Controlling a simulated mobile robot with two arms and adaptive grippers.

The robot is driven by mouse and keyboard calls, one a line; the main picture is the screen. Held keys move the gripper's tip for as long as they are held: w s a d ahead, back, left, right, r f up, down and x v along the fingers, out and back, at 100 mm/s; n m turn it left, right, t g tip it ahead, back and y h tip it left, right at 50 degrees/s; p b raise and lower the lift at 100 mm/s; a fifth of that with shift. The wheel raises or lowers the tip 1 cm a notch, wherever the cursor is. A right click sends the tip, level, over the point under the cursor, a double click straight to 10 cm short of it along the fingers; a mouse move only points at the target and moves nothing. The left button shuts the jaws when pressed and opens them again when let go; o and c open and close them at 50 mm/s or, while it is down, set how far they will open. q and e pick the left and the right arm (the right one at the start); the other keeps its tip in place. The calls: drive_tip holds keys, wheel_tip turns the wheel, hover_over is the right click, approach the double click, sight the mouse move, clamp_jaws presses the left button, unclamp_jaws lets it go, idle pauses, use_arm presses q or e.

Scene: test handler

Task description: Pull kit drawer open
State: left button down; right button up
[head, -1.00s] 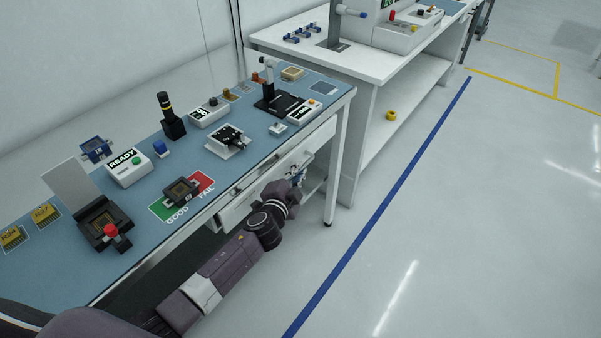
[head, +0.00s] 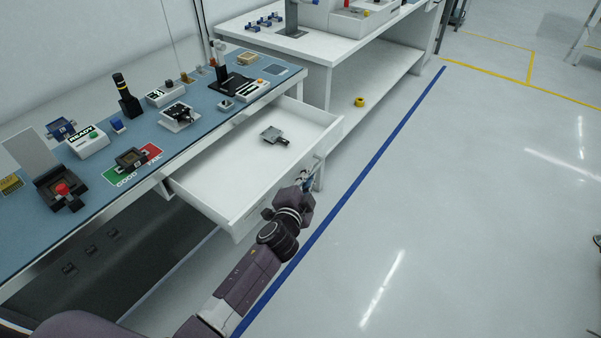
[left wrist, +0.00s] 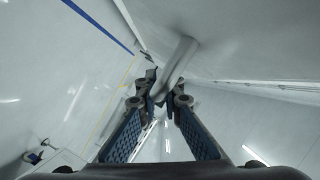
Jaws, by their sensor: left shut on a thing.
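The white kit drawer (head: 235,170) stands pulled out from under the blue-topped bench in the head view. A small grey and black item (head: 275,136) lies in it towards the far end. My left gripper (head: 310,176) is at the outside of the drawer's front, at its handle (head: 318,163). In the left wrist view the fingers (left wrist: 164,88) are closed around the pale handle bar (left wrist: 180,60). The arm hides part of the drawer front. My right gripper is not in view.
The bench top (head: 60,230) holds a READY box (head: 88,142), a black socket with a red knob (head: 60,190) and a GOOD/FAIL mat (head: 150,152). A second white bench (head: 350,50) stands behind. The floor to the right is clear.

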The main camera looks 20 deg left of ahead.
use_arm(q)
drive_tip(key=shift+s+d, duration=0.2)
drive_tip(key=shift+d, duration=0.3)
drive_tip(key=shift+s+d, duration=0.15)
drive_tip(key=shift+d, duration=0.3)
drive_tip(key=shift+f, duration=0.1)
drive_tip(key=c, duration=2.4)
unclamp_jaws()
drive_tip(key=shift+v, duration=6.05)
